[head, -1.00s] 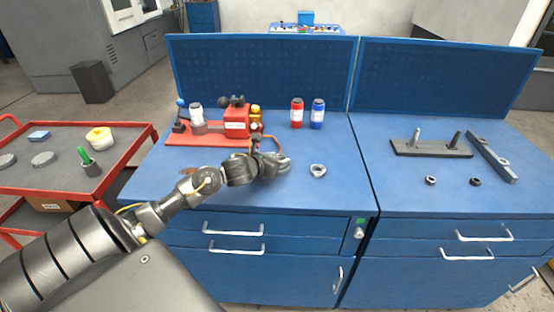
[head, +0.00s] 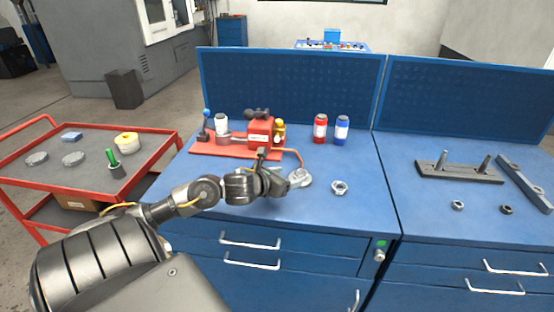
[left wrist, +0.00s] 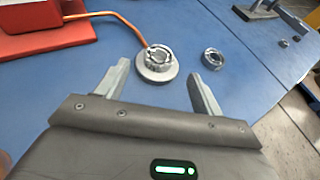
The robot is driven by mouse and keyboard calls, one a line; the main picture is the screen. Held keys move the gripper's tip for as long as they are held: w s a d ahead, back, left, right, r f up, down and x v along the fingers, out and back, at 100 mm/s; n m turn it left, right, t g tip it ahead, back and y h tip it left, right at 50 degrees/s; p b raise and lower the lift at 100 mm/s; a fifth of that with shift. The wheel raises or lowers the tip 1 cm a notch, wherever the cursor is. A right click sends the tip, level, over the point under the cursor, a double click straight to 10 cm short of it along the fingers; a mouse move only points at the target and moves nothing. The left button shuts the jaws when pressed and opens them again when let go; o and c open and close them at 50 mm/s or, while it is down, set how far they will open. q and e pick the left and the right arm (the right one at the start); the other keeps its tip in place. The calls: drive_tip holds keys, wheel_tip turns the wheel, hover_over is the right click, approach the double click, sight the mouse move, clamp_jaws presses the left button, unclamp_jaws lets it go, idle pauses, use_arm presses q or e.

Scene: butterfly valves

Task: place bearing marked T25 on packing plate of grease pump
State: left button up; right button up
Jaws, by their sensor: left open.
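The red grease pump (head: 261,132) stands on a red base at the back left of the bench. A copper pipe runs from it to a round grey packing plate (head: 301,183), also in the left wrist view (left wrist: 158,78). A metal ring like a bearing (left wrist: 159,56) sits on this plate. A separate ring-shaped bearing (head: 340,188) lies on the blue top to the right, also in the left wrist view (left wrist: 212,58). No T25 mark is legible. My left gripper (head: 285,183) is open and empty, its fingers either side of the plate in the wrist picture.
Red and blue cans (head: 320,128) stand behind. A dark fixture with upright pins (head: 458,172), a grey bar (head: 525,184) and two small rings (head: 457,205) are on the right bench. A red cart (head: 85,155) stands left. The bench front is clear.

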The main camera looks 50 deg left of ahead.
use_arm(q)
drive_tip(key=shift+v, duration=2.6)
